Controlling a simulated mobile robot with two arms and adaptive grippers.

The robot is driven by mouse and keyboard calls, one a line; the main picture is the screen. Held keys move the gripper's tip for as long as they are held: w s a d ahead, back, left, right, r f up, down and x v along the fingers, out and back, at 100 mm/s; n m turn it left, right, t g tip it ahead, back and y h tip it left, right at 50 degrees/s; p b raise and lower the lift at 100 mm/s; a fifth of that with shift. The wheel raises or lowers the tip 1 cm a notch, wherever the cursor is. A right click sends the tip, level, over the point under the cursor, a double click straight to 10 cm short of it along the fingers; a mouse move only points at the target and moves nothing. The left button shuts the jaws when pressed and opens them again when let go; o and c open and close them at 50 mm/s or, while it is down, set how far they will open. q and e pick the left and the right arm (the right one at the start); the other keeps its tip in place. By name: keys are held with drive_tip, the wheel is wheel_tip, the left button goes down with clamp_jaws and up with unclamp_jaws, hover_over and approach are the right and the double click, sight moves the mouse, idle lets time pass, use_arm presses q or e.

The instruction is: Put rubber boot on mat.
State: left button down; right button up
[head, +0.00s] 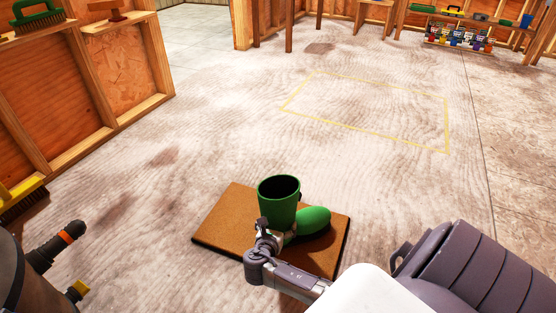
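The green rubber boot (278,197) is upright over the brown mat (222,240), its dark opening facing up and its toe pointing right. Its sole is mostly hidden, so I cannot tell whether it rests on the mat or is just above it. My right gripper (276,228) is at the lower shaft of the boot, with a finger at either side. Whether the fingers press on the boot or stand slightly apart is not clear. My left gripper is not in view.
A yellow outlined rectangle (366,112) marks bare concrete floor beyond the mat. Shelves with several containers (458,36) stand at the far right. A wooden wall with brushes (38,20) is at the left. A grey tank-like object (10,270) is at the lower left.

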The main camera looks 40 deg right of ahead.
drive_tip(key=o, duration=1.5)
